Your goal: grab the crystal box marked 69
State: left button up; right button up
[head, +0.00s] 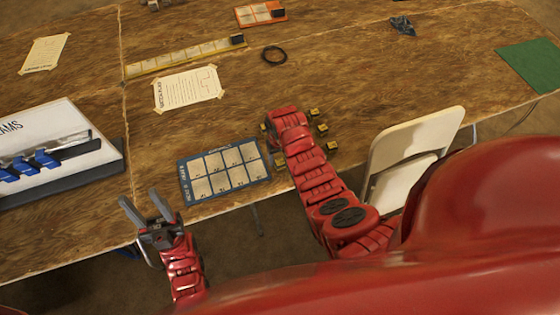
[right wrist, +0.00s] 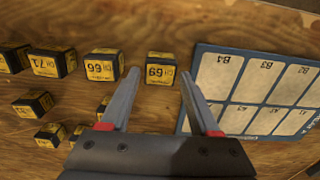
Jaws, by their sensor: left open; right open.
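The box marked 69 (right wrist: 160,70) is a small black cube with a yellow label, on the wooden table in the right wrist view. My right gripper (right wrist: 160,80) is open and empty, its two fingers pointing toward this box, with the box between the tips in the picture. Whether the tips are level with it, I cannot tell. In the head view my right arm (head: 300,155) reaches over the boxes and hides its own fingers. My left gripper (head: 140,199) is open and empty near the table's front edge.
A box that looks marked 66 (right wrist: 102,66) and one marked 71 (right wrist: 50,63) stand left of it; several more lie nearby. A blue-edged grid board (head: 223,170) lies close on the other side. A folding chair (head: 408,150) stands at the table's edge.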

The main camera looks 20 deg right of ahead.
jog(key=shift+f, duration=0.95)
grip_shut()
